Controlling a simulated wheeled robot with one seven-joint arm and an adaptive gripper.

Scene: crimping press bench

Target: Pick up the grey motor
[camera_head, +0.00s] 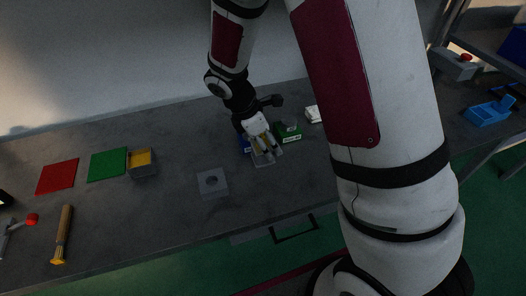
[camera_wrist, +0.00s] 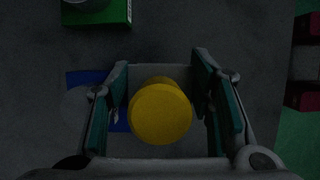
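My gripper (camera_head: 265,155) is open, low over the middle of the bench, with its fingers pointing down. In the wrist view its two fingers (camera_wrist: 163,105) stand on either side of a round yellow-topped piece (camera_wrist: 160,112), with a gap on each side. A pale grey block or base (camera_wrist: 160,74) shows behind and under the yellow piece; I cannot tell whether this is the grey motor.
A green labelled box (camera_head: 289,133) stands just right of my gripper. A grey plate with a round hole (camera_head: 212,182) lies in front. A blue tray (camera_head: 488,112) is far right.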

